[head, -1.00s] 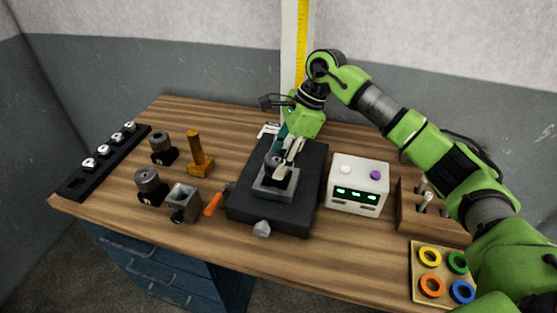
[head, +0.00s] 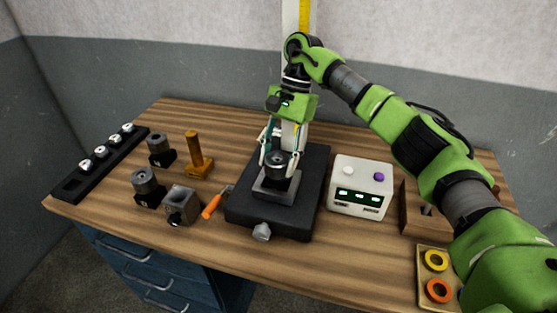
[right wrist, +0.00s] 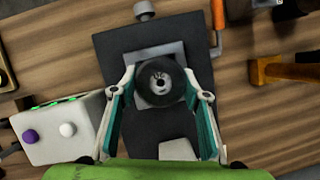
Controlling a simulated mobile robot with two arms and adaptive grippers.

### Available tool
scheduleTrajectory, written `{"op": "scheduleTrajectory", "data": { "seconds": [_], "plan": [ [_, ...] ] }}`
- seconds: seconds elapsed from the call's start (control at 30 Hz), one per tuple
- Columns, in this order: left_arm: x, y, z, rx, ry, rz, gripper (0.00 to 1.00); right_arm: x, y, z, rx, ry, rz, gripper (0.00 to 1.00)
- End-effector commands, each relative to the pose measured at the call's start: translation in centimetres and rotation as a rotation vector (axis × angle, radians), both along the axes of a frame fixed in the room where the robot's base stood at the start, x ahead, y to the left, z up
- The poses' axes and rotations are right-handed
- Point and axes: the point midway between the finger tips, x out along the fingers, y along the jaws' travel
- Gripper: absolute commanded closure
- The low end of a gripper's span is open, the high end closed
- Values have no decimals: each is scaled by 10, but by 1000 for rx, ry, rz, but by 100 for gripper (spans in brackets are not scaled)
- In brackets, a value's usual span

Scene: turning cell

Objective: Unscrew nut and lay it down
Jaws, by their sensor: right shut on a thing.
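The nut (head: 276,158) is a dark round ring on the grey square fixture (head: 276,188) of the black base plate (head: 310,190). In the right wrist view the nut (right wrist: 160,81) is a dark disc with a light centre hole. My right gripper (head: 279,161) is shut on the nut, with one finger on each side, reaching from behind and above. In the right wrist view its fingers (right wrist: 161,90) flank the nut. The nut sits over the fixture; the thread below it is hidden. My left gripper is not in view.
A white box (head: 361,186) with green displays stands right of the plate. An orange-handled tool (head: 212,206), grey block (head: 181,204) and yellow-brown stand (head: 198,158) are left. A black rack (head: 100,163) lies far left. A ring tray (head: 424,276) sits front right.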

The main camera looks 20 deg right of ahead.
Motion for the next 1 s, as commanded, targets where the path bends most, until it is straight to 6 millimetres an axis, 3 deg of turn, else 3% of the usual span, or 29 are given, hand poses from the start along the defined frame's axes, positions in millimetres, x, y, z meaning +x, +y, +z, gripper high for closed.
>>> {"op": "scheduleTrajectory", "data": {
  "seconds": [0.27, 0.67, 1.0],
  "plan": [
    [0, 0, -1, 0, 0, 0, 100, -6, 2, -7, -6, 23, 33, 82],
    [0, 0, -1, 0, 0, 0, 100, -5, 2, -6, -4, 22, 464, 82],
    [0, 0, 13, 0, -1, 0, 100, -5, 1, -5, -1, 20, 787, 82]
  ]
}}
